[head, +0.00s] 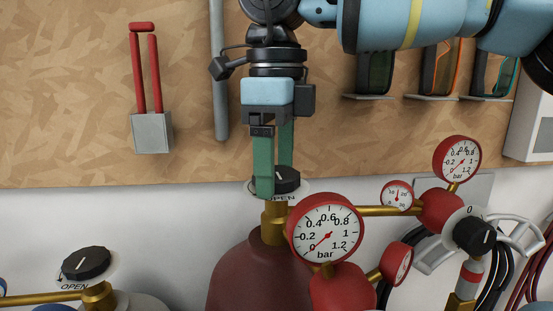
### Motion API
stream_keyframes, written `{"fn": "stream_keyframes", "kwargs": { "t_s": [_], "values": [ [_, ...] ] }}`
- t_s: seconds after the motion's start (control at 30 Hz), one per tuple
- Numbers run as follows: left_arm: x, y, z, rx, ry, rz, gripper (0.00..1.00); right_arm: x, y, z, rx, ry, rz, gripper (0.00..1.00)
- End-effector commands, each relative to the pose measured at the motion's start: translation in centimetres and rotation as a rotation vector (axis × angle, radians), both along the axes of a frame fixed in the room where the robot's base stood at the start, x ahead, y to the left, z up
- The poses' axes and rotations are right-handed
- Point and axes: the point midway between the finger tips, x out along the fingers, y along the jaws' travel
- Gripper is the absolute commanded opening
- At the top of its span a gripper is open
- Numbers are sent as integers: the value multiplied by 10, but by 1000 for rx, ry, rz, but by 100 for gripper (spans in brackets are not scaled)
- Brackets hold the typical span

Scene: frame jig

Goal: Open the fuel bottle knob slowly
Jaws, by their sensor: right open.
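The dark red bottle (255,275) stands at the lower middle with a brass valve (274,222) on top. Its black knob (287,180) sits on a white disc marked OPEN, partly hidden by my fingers. My right gripper (275,190) points straight down from above, with its green fingers at the knob. The fingers are apart, one in front and left of the knob and the other behind it. I cannot tell whether they touch the knob. No label in view tells which bottle is the fuel one. My left gripper is not in view.
A large gauge (325,228) is close to the right of the knob, with a smaller gauge (397,264) beyond. Another black knob (86,263) stands at lower left. A regulator gauge (457,160) and black regulator knob (474,236) are at right. A wooden board (80,90) backs the scene.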

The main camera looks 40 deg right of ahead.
Motion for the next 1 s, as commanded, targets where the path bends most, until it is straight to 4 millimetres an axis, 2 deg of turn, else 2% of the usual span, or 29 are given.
{"fn": "stream_keyframes", "kwargs": {
  "t_s": [0.17, 0.4, 0.53, 0.7, 1.0],
  "values": [
    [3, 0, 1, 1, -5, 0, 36, 1, 0, 15, 2, -2, 0, 77],
    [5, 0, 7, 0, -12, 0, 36, 0, 0, 56, 3, -4, -1, 77],
    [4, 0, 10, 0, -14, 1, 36, 0, 0, 70, 2, -4, 1, 77],
    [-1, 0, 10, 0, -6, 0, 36, 0, 0, 78, 0, -2, 0, 77],
    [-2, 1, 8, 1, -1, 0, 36, 0, 0, 78, 1, -1, 0, 77]
  ]
}}
